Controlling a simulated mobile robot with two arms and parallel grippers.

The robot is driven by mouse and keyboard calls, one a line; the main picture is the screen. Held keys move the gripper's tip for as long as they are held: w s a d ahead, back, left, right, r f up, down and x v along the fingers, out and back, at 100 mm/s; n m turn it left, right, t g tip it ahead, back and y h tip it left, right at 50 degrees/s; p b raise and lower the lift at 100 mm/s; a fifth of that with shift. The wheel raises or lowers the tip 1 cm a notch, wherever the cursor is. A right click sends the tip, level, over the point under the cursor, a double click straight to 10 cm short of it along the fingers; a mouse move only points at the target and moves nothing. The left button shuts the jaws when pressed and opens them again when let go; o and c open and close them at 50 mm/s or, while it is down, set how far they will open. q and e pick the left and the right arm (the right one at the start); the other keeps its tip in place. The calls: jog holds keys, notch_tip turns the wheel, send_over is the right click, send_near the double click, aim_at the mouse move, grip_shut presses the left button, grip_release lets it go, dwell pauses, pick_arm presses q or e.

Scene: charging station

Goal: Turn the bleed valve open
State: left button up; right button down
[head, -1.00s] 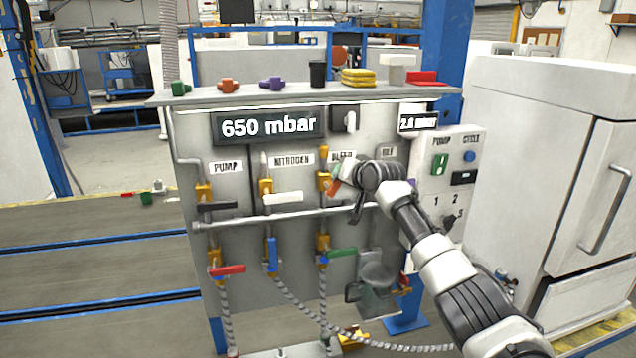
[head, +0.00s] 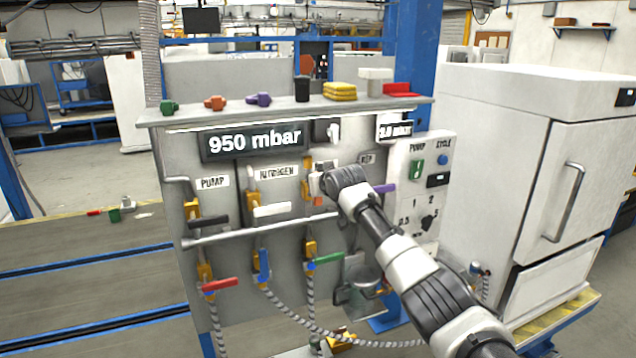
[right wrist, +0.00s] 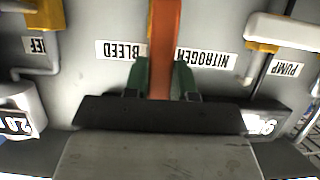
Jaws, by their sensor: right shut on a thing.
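The bleed valve's orange handle (right wrist: 164,45) runs straight up the upside-down right wrist view, between the two green-tipped fingers of my right gripper (right wrist: 160,78). My right gripper is shut on this handle. The BLEED label (right wrist: 122,50) is beside it on the panel. In the head view my right gripper (head: 319,184) is at the bleed valve's brass body (head: 307,188), and the gripper hides most of the handle and the label. The display (head: 253,141) reads 950 mbar. My left gripper is not in view.
The pump valve's black handle (head: 208,222), the nitrogen valve's white handle (head: 272,210) and a purple handle (head: 384,189) are close by. A horizontal pipe (head: 240,233) crosses below. Coloured parts and a yellow stack (head: 340,91) stand on the top shelf (head: 200,115). A white cabinet (head: 500,150) stands right.

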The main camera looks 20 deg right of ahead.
jog(key=shift+f, duration=0.15)
jog(key=c, duration=0.9)
grip_release()
jog(key=shift+s, duration=0.1)
jog(key=shift+b+v, duration=1.95)
jog(key=shift+v, duration=3.4)
jog(key=shift+a, duration=0.1)
